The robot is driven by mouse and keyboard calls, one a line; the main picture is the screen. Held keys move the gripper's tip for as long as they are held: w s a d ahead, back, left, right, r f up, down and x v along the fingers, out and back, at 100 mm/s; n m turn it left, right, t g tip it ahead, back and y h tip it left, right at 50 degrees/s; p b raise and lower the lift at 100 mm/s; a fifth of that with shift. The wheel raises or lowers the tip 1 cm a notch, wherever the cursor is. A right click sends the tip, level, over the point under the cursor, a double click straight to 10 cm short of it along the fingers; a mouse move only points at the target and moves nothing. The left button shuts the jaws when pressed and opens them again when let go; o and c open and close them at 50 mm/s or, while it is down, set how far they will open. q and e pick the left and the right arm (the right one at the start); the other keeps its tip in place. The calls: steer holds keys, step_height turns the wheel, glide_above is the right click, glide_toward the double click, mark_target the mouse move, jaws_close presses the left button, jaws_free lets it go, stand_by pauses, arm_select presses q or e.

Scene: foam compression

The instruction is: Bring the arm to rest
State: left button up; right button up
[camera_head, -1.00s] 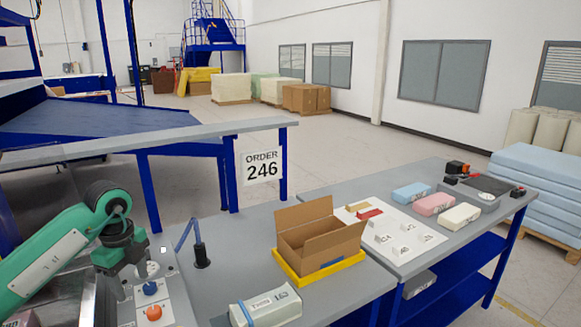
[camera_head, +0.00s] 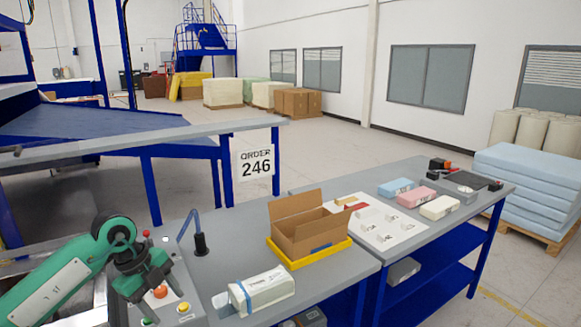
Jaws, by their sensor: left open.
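My left arm comes in from the lower left in green and dark grey. My left gripper (camera_head: 152,287) hangs over the control panel (camera_head: 199,312) with its coloured buttons. Its fingers point down and are apart, with nothing seen between them. An orange button (camera_head: 160,291) shows beside the fingers; I cannot tell whether they touch it. My right gripper is not in view.
An open cardboard box (camera_head: 311,237) stands on a yellow tray (camera_head: 344,246). A white wrapped block (camera_head: 262,290) lies in front of it. Blue, pink and cream blocks (camera_head: 397,187) lie on the right table, beside a white board (camera_head: 393,243). A blue post (camera_head: 199,241) stands near the panel.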

arm_select(q)
steer(key=s+d+r+m+h, duration=0.1)
steer(key=s+d+m+h, duration=0.25)
steer(key=d+h, duration=0.9)
steer(key=s+d+r+n+t+h, duration=0.3)
steer(key=d+r+t, duration=0.3)
steer(key=d+r, duration=0.15)
steer(key=w+a+f+n+t+y, duration=0.2)
steer(key=a+f+n+t+y, duration=0.2)
steer(key=a+n+t+y, duration=0.75)
steer(key=s+a+f+n+g+y, duration=0.2)
steer(key=s+f+n+y, duration=0.15)
steer(key=f+n, duration=0.3)
steer(key=s+a+f+n+g+y, duration=0.2)
steer(key=s+f+n+y, duration=0.1)
steer(key=f+n+y, duration=0.3)
steer(key=s+f+m+g+h, duration=0.1)
steer(key=s+f+g, duration=0.5)
steer(key=s, duration=0.4)
steer(key=s+f+m+g+h, duration=0.1)
steer(key=s+f+g, duration=0.3)
steer(key=s+f, duration=0.5)
step_height(320, 180, down, 29)
steer(key=s+g, duration=0.2)
steer(key=s+a+f+g, duration=0.1)
steer(key=s+a+f, duration=0.2)
steer(key=s+f, duration=1.6)
steer(key=shift+s+a+f, duration=0.15)
steer(key=shift+s+f, duration=0.1)
steer(key=shift+f, duration=0.65)
